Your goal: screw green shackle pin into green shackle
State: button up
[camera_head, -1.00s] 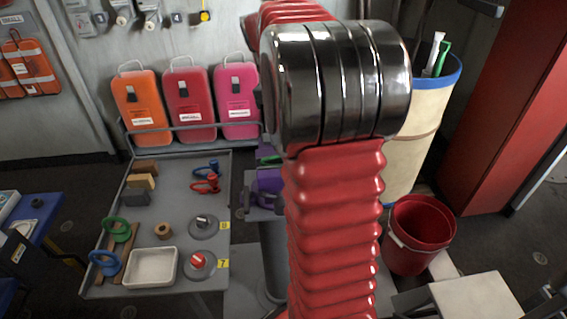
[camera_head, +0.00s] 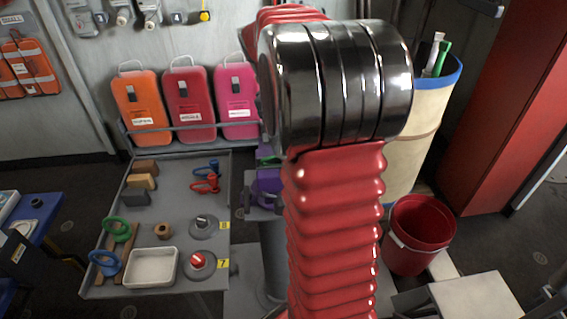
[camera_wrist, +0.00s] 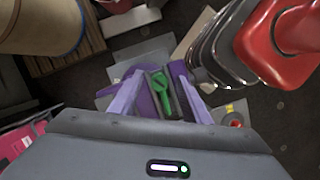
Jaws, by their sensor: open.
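A green part (camera_wrist: 164,93) with a rounded upper end and a straight body shows between my fingers in the wrist view. I cannot tell the shackle from its pin there. It sits at a purple fixture (camera_wrist: 146,102), which also shows beside my arm in the head view (camera_head: 268,186). A small bit of green (camera_head: 269,160) shows above the fixture, partly hidden. My gripper (camera_wrist: 160,82) is open, its fingers on either side of the green part as seen from the wrist. I cannot tell its distance from it.
A grey table (camera_head: 170,222) to the left carries a red shackle (camera_head: 206,184), a blue shackle (camera_head: 207,167), a white tray (camera_head: 152,267) and knobs. A red bucket (camera_head: 419,235) and a tall beige bin (camera_head: 415,130) stand at right.

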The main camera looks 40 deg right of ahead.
jog(key=shift+f, duration=0.15)
jog(key=shift+f, duration=0.9)
jog(key=shift+c, duration=0.6)
grip_shut()
jog(key=shift+m, duration=0.3)
jog(key=m+y, duration=0.1)
jog(key=m, duration=0.5)
jog(key=shift+y, duration=0.4)
jog(key=shift+m+y, duration=0.4)
jog(key=shift+m, duration=1.2)
